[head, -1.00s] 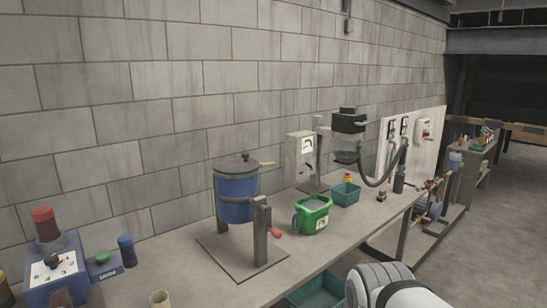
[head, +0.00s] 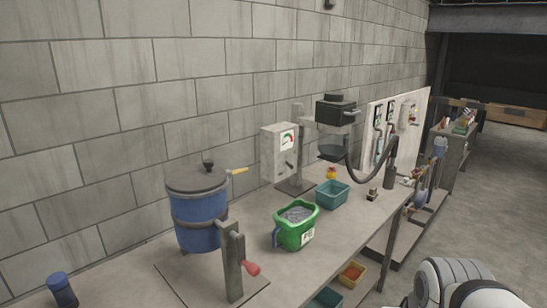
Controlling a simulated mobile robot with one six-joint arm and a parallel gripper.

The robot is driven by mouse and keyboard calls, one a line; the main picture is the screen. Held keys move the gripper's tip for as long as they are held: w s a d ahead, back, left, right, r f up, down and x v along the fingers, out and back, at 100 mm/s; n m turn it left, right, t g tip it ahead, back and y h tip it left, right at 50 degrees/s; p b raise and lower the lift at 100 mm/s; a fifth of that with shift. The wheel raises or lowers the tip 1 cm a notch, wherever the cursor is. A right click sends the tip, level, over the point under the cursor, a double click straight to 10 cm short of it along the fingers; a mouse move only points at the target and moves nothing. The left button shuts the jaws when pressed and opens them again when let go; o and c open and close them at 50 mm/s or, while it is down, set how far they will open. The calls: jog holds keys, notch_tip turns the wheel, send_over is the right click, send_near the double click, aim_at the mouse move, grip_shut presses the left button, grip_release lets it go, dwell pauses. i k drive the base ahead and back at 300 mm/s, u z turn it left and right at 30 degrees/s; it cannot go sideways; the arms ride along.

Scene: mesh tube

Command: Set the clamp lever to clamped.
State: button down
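A blue pot (head: 199,225) with a dark lid (head: 197,180) stands in a metal stand on the bench. A lever with a yellow tip (head: 239,171) sticks out to the right at lid height. A grey post (head: 232,265) stands in front of the pot and carries a lever with a red grip (head: 251,269), which points right and down. No label tells me which of these levers is the clamp lever, and I cannot read a clamped or unclamped setting. My gripper is not in view; only part of my arm shows at the bottom right.
A green bucket (head: 297,225) with grey contents and a teal bin (head: 333,194) stand right of the pot. Behind are a grey gauge box (head: 280,152) and a black-headed machine (head: 336,111). A blue bottle (head: 62,290) is at lower left. The floor at right is clear.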

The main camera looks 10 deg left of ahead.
aim_at(238, 171)
jog(key=u, duration=0.3)
jog(key=i, duration=0.95)
jog(key=u, duration=0.75)
